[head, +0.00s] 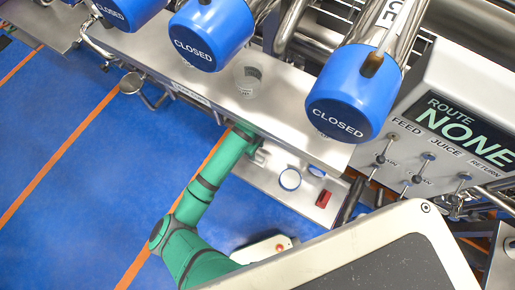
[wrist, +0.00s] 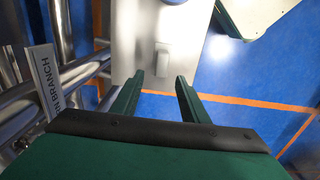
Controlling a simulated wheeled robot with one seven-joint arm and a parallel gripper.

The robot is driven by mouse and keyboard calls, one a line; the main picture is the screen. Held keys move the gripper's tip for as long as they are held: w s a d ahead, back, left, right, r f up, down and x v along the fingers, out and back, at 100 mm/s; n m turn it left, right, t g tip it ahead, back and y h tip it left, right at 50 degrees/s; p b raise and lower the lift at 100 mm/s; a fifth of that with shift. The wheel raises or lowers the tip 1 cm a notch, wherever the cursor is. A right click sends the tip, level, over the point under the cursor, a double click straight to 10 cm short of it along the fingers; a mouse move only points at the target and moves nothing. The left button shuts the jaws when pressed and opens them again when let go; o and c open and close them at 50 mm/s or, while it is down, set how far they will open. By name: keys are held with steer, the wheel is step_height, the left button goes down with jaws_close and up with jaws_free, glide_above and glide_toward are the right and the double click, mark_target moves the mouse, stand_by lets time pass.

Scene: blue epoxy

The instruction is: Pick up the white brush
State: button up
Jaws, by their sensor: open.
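I cannot make out bristles. My gripper (wrist: 157,82) is open with nothing between its two green fingers. In the head view my gripper (head: 256,153) is at the edge of the lower steel shelf (head: 262,182), partly covered by the upper shelf. I cannot pick out the brush there.
The upper steel shelf (head: 190,68) overhangs and carries a clear cup (head: 248,80). Blue valve caps marked CLOSED (head: 340,105) hang above it. A blue-rimmed round item (head: 290,179) and a red block (head: 323,199) lie on the lower shelf. Pipes (wrist: 75,75) run at left in the wrist view.

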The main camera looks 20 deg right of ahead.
mark_target(258, 157)
step_height(258, 157, down, 2)
steer(key=shift+s+f, duration=0.1)
steer(key=shift+f, duration=0.1)
steer(key=shift+s+d+f, duration=0.1)
steer(key=shift+s+f, duration=0.1)
steer(key=shift+f, duration=1.05)
steer(key=shift+s+d+f, duration=0.1)
steer(key=shift+s+f, duration=0.1)
steer(key=shift+f, duration=1.05)
jaws_close()
